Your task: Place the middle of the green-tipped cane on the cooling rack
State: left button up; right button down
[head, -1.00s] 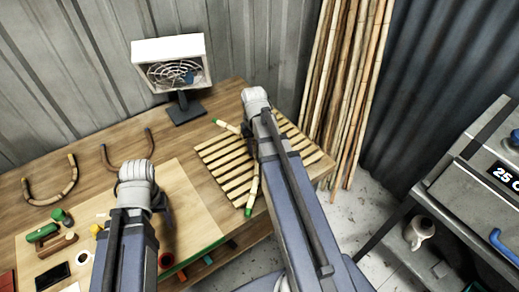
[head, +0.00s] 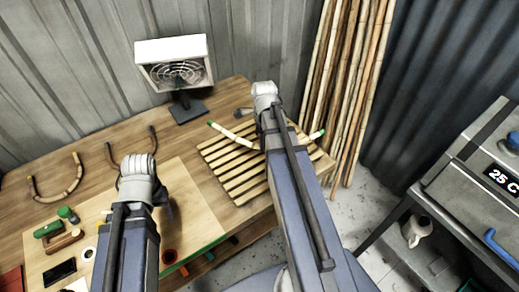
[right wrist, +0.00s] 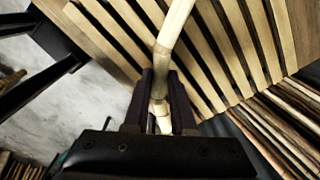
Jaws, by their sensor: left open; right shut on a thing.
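The green-tipped cane (head: 232,136) is a pale, gently bent cane lying left to right over the back part of the slatted cooling rack (head: 235,182). Its two green ends show on either side of my right arm, which hides its middle in the head view. My right gripper (right wrist: 162,92) is shut on the cane (right wrist: 173,28) in the right wrist view, with the rack slats just behind it. I cannot tell whether the cane touches the slats. My left gripper (head: 164,190) is open and empty above the pale work board (head: 200,205).
A fan heater (head: 175,65) stands at the back of the bench. Two bent canes, one of them a U shape (head: 55,190), lie to the left near green-handled tools (head: 50,229). Upright canes (head: 345,90) lean behind the rack. A grey steamer-like box (head: 470,180) stands at right.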

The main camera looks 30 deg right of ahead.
aim_at(263, 166)
pick_arm(q)
jog(key=shift+f+b, duration=5.15)
pick_arm(e)
jog(key=shift+f, duration=5.1)
pick_arm(q)
jog(key=shift+r, duration=0.15)
pick_arm(e)
jog(key=shift+r, duration=0.15)
pick_arm(q)
jog(key=shift+f, duration=0.2)
pick_arm(e)
jog(key=c, duration=1.2)
grip_release()
jog(key=shift+f, duration=0.25)
jog(key=o, duration=0.4)
jog(key=shift+o, duration=0.3)
pick_arm(q)
jog(key=shift+r, duration=0.1)
pick_arm(e)
jog(key=shift+r, duration=0.15)
notch_tip(263, 166, up, 12)
jog(key=p, duration=1.2)
jog(key=shift+r, duration=0.15)
pick_arm(q)
notch_tip(263, 166, up, 12)
